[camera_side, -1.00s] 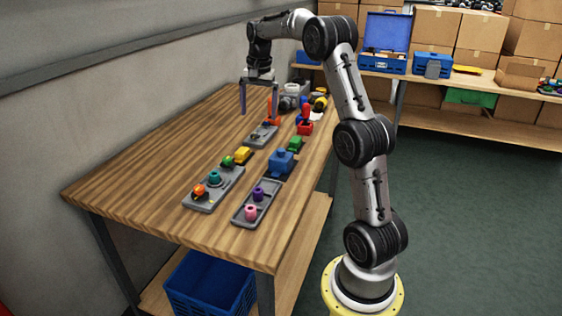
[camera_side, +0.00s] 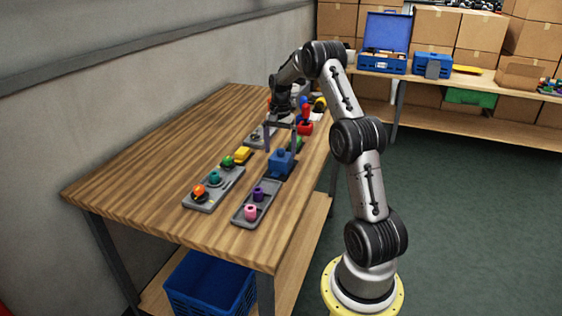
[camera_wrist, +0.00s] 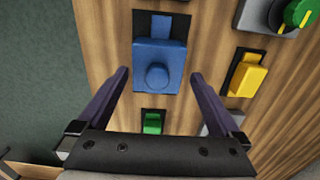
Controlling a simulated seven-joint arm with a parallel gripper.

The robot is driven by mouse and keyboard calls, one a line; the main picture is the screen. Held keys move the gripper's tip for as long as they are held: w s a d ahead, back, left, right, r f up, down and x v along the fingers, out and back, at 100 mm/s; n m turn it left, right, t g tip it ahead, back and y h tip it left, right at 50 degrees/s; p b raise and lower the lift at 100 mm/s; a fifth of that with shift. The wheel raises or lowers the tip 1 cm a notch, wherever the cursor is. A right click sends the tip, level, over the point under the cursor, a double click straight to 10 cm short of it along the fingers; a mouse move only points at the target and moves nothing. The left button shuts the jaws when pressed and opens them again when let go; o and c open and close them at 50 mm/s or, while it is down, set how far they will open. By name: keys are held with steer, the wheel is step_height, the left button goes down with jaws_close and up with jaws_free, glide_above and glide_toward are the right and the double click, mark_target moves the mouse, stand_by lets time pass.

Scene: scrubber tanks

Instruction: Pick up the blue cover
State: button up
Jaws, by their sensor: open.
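The blue cover (camera_side: 281,162) is a blue block with a round knob on top, sitting on a dark base plate on the wooden table. In the wrist view the blue cover (camera_wrist: 158,62) is near the top centre, ahead of the fingers. My gripper (camera_side: 281,150) is open and empty, just above and behind the blue cover in the side view. In the wrist view my gripper (camera_wrist: 158,75) has its two dark purple fingers spread on either side of the cover's near part. I see no contact.
A green switch (camera_wrist: 152,122) lies close between the fingers' bases. A yellow switch (camera_wrist: 245,76) and a green knob (camera_wrist: 300,12) are at right. Two grey trays (camera_side: 266,205) (camera_side: 205,202) with coloured pegs stand at the front. The table's left side is clear.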

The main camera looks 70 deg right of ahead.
mark_target(281, 159)
step_height(281, 159, down, 5)
steer(key=shift+s+r, duration=0.1)
steer(key=shift+s, duration=0.05)
steer(key=c, duration=1.2)
